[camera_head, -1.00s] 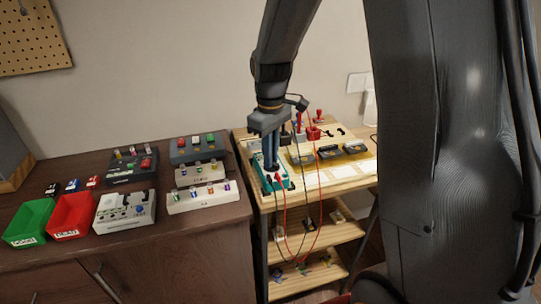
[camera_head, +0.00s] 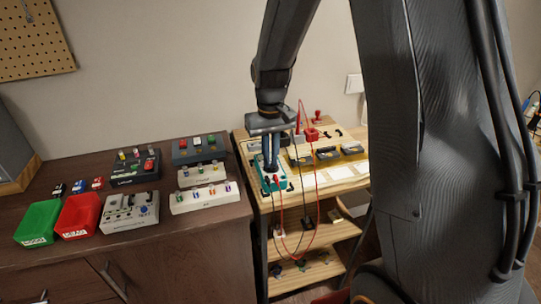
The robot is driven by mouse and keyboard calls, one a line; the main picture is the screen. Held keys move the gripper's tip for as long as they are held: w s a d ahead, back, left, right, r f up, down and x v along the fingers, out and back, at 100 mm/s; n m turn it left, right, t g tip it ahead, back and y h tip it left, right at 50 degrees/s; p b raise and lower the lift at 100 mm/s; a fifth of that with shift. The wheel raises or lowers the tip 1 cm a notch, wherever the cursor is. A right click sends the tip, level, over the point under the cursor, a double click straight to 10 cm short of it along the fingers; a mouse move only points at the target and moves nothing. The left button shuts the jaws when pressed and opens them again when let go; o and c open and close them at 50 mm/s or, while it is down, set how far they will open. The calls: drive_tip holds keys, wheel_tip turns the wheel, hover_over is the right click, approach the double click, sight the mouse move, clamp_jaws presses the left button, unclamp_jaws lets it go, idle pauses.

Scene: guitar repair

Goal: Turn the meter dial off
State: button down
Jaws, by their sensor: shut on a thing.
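The meter (camera_head: 264,186) is a teal box lying on the light wooden cart top at its front left corner. Red and black leads run from its near end. My gripper (camera_head: 270,168) points straight down over the meter, with its fingers closed at the meter's face. The dial is hidden under the fingertips, so its setting cannot be seen. The fingers appear shut on the dial.
The red lead loops up to a red clamp (camera_head: 312,134) on the cart and hangs down in front of the shelves. Dark pickups (camera_head: 326,154) lie right of the meter. Pedal boxes (camera_head: 204,197), a red bin (camera_head: 78,216) and a green bin (camera_head: 38,222) stand on the dark bench.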

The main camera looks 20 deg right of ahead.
drive_tip(key=shift+m, duration=0.4)
drive_tip(key=c, duration=1.8)
unclamp_jaws()
drive_tip(key=shift+c, duration=0.2)
wheel_tip(320, 180, up, 8)
drive_tip(key=b, duration=0.1)
drive_tip(key=shift+f, duration=0.1)
